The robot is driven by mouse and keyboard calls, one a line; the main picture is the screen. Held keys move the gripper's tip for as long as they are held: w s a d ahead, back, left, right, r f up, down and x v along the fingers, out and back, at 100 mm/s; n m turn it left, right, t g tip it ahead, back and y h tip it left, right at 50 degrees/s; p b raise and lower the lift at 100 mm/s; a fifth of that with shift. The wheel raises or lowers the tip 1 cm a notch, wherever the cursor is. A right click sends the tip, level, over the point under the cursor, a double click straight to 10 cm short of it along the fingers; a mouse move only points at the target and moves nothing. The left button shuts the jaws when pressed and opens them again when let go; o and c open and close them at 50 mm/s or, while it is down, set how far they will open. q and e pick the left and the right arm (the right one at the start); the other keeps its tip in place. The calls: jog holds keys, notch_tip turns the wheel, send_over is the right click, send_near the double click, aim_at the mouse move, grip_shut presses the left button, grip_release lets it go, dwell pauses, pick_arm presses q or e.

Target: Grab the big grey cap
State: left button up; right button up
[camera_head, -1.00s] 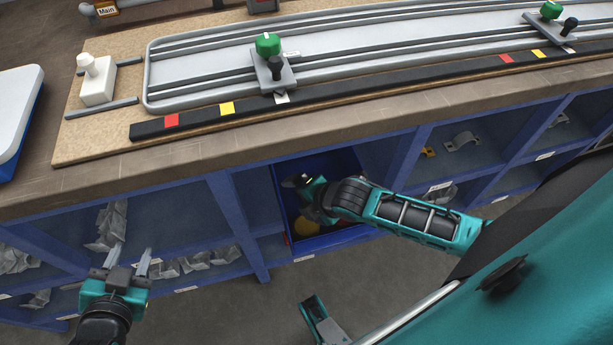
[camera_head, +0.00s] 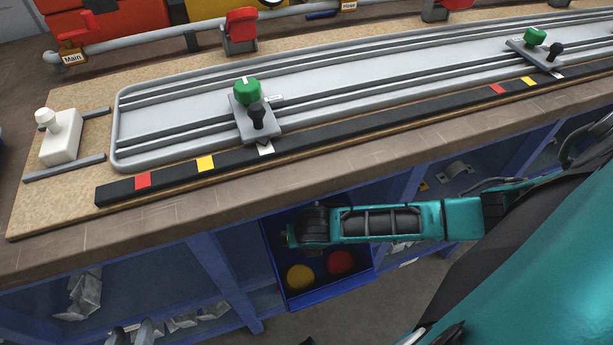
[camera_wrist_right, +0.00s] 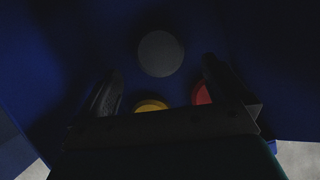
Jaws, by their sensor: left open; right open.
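The big grey cap (camera_wrist_right: 160,54) is a dark round disc in the blue bin in the right wrist view. It lies ahead of my open right gripper (camera_wrist_right: 165,75), centred between the fingers and apart from them. In the head view the grey cap and the right fingers are hidden behind my right arm.
The blue bin (camera_head: 322,296) sits in the shelf below the bench. A yellow cap (camera_head: 300,277) and a red cap (camera_head: 340,262) lie in it. The bench edge (camera_head: 330,178) is above. Its walls close in around my right gripper.

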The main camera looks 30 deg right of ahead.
jog(key=b+x, duration=0.1)
jog(key=x, duration=0.3)
jog(key=shift+f, duration=0.15)
pick_arm(q)
jog(key=shift+w+d+f, duration=0.1)
jog(key=shift+d+f, duration=0.15)
jog(key=shift+f, duration=0.25)
pick_arm(e)
jog(key=shift+c, duration=0.4)
jog(key=c, duration=1)
jog(key=shift+s+a+r, duration=0.2)
jog(key=shift+s+r, duration=0.15)
jog(key=shift+r, duration=0.15)
pick_arm(q)
jog(key=shift+s+a+r+p, duration=0.25)
jog(key=shift+a+r+p, duration=0.25)
jog(key=shift+p, duration=0.7)
jog(key=shift+s+a+r+p, duration=0.2)
jog(key=shift+a+r+p, duration=0.2)
jog(key=shift+p, duration=0.75)
pick_arm(e)
jog(key=shift+s+a+r, duration=1)
jog(key=shift+s+r, duration=0.15)
jog(key=shift+s, duration=0.8)
jog(key=shift+s+a+r, duration=0.95)
jog(key=shift+s+r, duration=0.2)
jog(key=shift+s, duration=0.85)
jog(key=shift+s+a+r, duration=1)
jog(key=shift+s+r, duration=0.2)
jog(key=shift+s, duration=0.75)
